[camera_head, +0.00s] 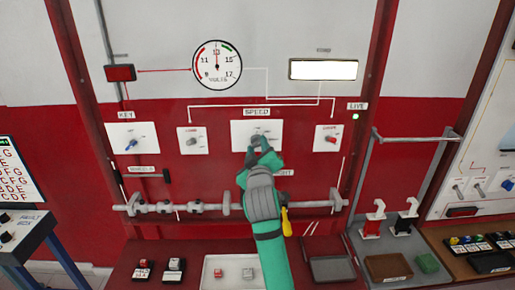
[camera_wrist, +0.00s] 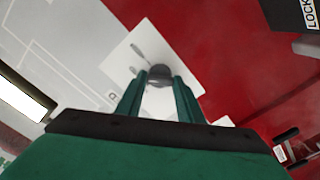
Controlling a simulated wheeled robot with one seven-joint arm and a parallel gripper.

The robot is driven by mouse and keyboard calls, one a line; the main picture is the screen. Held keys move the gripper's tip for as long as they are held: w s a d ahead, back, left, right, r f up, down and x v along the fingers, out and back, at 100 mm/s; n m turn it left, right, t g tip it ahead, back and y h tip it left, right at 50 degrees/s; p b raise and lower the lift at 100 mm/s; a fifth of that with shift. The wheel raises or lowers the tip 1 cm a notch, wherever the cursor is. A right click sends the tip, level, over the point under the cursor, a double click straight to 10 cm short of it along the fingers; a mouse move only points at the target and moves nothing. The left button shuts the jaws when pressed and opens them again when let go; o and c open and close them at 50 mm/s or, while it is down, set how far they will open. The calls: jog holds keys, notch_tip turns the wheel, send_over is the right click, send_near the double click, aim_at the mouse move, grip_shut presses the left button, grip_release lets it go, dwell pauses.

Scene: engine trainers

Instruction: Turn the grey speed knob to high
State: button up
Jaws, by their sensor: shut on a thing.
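The grey speed knob (camera_wrist: 160,75) sits on a white plate (camera_head: 238,143) under the word SPEED on the red panel. In the wrist view my gripper (camera_wrist: 157,88) has its two green fingers on either side of the knob, shut on it. In the head view my gripper (camera_head: 262,146) covers most of the knob, so its pointer and the setting marks cannot be read. A white plate corner and a thin mark show beside the knob in the wrist view.
A blue key switch (camera_head: 131,144), a grey knob (camera_head: 191,141) and a red knob (camera_head: 330,139) flank the speed plate. A horizontal shaft (camera_head: 165,208) runs below. The voltmeter (camera_head: 217,65) needle points near 13.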

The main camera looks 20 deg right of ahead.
jog(key=m, duration=0.3)
jog(key=shift+a+m, duration=0.1)
jog(key=shift+m, duration=0.3)
jog(key=m, duration=0.4)
jog(key=shift+m, duration=0.3)
jog(key=o, duration=1.1)
jog(key=shift+c, duration=0.2)
jog(key=shift+s, duration=0.1)
jog(key=v, duration=1)
jog(key=shift+s, duration=0.35)
